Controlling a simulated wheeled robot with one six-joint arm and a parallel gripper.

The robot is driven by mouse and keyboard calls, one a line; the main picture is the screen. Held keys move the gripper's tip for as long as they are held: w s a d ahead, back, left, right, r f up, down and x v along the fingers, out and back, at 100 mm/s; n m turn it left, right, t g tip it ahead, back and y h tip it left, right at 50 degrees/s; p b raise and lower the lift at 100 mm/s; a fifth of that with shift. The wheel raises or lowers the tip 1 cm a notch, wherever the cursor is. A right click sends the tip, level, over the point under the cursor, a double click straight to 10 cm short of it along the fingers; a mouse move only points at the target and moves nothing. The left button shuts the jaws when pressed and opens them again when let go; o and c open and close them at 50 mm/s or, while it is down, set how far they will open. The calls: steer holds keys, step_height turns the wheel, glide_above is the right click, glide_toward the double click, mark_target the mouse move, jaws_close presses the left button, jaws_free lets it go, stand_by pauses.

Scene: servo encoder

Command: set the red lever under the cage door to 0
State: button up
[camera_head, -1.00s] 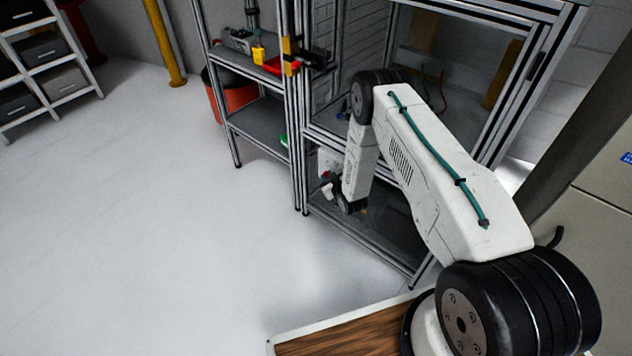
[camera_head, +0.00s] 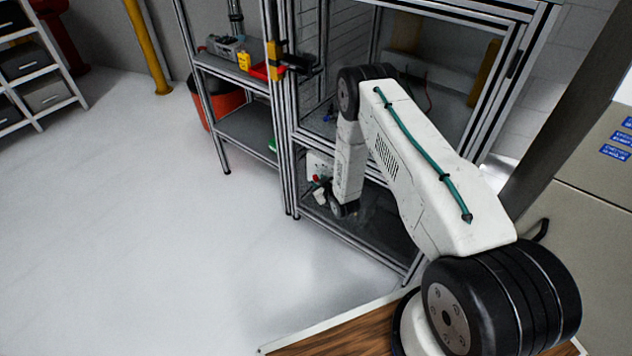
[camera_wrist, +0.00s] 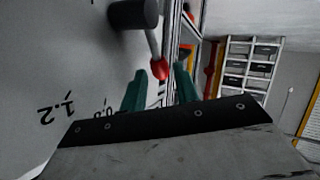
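The lever ends in a red knob (camera_wrist: 159,69) on a grey rod, beside a dark cylinder (camera_wrist: 133,14), in the wrist view. My gripper (camera_wrist: 160,74) is open, with its two teal fingers on either side of the knob in the picture. I cannot tell whether they touch it. The white scale plate (camera_wrist: 60,60) carries upside-down figures; 1.2 is readable, and another is partly hidden by my gripper. In the head view the red knob (camera_head: 315,178) is small, by a white panel under the cage door (camera_head: 455,70). My arm hides part of that area.
The aluminium cage frame (camera_head: 288,185) stands close around my arm. A shelf (camera_head: 245,130) with a red bin (camera_head: 215,105) is left of it. The floor (camera_head: 130,240) at left is clear. A grey cabinet (camera_head: 590,240) is at right.

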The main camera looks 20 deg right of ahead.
steer(key=v, duration=0.5)
steer(key=shift+s+r, duration=0.2)
steer(key=shift+s, duration=0.15)
